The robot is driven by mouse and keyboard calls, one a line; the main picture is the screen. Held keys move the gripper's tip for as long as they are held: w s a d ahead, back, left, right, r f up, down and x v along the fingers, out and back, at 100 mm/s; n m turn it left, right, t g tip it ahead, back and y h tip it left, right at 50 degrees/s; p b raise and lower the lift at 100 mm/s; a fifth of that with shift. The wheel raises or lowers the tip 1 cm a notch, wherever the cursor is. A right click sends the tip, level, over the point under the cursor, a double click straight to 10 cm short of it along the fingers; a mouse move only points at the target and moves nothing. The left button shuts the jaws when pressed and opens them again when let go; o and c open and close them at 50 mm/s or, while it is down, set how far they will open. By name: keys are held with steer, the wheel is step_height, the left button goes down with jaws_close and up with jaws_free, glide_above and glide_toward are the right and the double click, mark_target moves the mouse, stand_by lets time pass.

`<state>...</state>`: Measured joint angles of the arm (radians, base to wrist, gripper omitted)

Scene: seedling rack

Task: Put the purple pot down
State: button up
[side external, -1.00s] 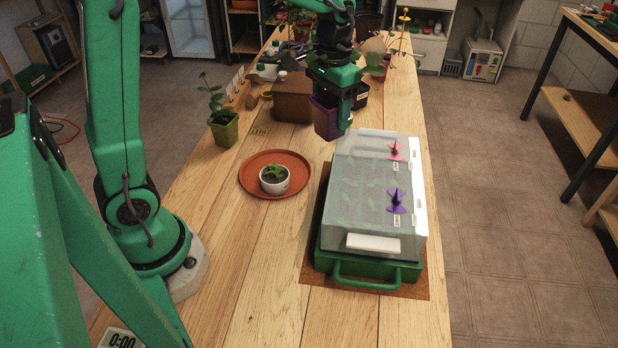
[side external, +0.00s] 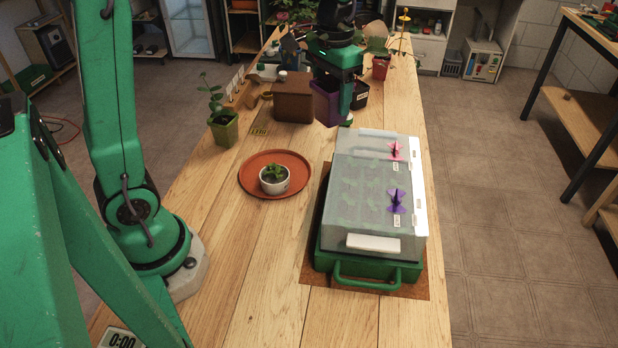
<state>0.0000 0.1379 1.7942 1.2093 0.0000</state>
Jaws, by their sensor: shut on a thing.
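The purple pot (side external: 325,104) is a dark square pot behind the covered tray, just right of the brown box. My green gripper (side external: 338,92) is shut on it, with one finger showing down its right side. The pot looks upright. I cannot tell whether its base touches the table or hangs just above it. The gripper covers the pot's top and part of its right side.
A green tray with a clear lid (side external: 372,195) stands in front of the pot. A terracotta saucer (side external: 252,187) holds a white pot (side external: 274,181). A brown box (side external: 293,98), a green pot (side external: 224,130) and a dark container (side external: 360,96) are nearby.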

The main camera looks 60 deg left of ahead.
mark_target(324, 89)
steer(key=shift+r, duration=0.75)
steer(key=shift+s+r, duration=0.1)
steer(key=shift+s, duration=0.1)
steer(key=shift+s+d+r+n, duration=0.1)
steer(key=shift+s+d+n, duration=0.1)
steer(key=shift+s+n, duration=0.3)
steer(key=shift+s+d+n, duration=0.15)
steer(key=shift+s+n, duration=0.25)
steer(key=shift+s, duration=0.1)
steer(key=s+d+n, duration=0.2)
steer(key=s+n, duration=0.5)
steer(key=s, duration=0.1)
step_height(324, 89, down, 17)
steer(key=shift+s, duration=0.35)
steer(key=shift+a, duration=0.1)
steer(key=shift+f, duration=2.05)
steer(key=shift+f, duration=0.1)
